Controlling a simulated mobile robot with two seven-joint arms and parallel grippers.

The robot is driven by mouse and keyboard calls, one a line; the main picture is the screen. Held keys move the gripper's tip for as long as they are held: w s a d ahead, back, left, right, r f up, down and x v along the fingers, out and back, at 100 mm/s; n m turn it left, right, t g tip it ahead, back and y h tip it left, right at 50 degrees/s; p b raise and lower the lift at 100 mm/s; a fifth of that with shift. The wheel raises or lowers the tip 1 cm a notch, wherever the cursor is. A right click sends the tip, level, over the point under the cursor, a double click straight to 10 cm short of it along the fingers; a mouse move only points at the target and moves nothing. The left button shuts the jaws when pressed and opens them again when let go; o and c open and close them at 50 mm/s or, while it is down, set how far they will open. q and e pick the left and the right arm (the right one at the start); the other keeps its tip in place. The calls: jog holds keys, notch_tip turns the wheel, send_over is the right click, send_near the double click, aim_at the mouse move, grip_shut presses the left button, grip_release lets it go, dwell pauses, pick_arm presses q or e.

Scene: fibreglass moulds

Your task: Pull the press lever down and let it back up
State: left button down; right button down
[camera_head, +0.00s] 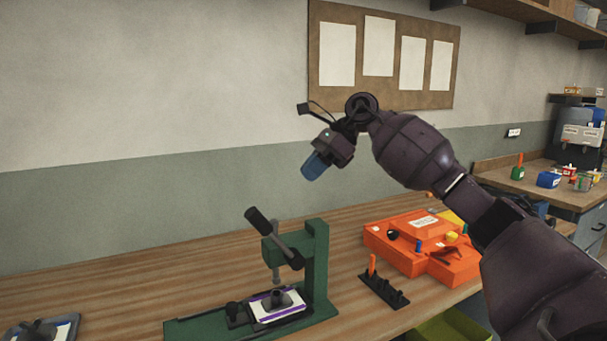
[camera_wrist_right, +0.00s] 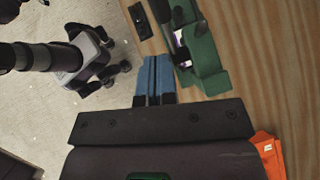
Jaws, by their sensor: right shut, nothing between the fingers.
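The green press (camera_head: 315,268) stands on the wooden bench, with its dark lever (camera_head: 270,232) rising up and to the left, ending in a black grip. Under its ram lies a white and purple piece with a dark block on it (camera_head: 277,304). My right gripper (camera_head: 312,168), with blue fingers, hangs in the air above the press, apart from the lever. Its fingers are shut with nothing between them. In the right wrist view the blue fingers (camera_wrist_right: 154,75) point toward the bench edge, beside the green press (camera_wrist_right: 205,60). My left gripper is not in view.
An orange mould or case (camera_head: 420,245) with small parts lies right of the press. A small black rack (camera_head: 384,290) with an orange-handled tool stands between them. A dark object on a plate (camera_head: 42,330) is at the lower left. The bench behind the press is clear.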

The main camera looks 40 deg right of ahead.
jog(key=p, duration=0.1)
send_over(273, 237)
jog(key=d, duration=0.2)
notch_tip(273, 237, down, 7)
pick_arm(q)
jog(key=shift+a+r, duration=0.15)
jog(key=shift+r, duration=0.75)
pick_arm(e)
jog(key=shift+a+f, duration=0.4)
jog(key=shift+a, duration=0.45)
jog(key=shift+a, duration=0.1)
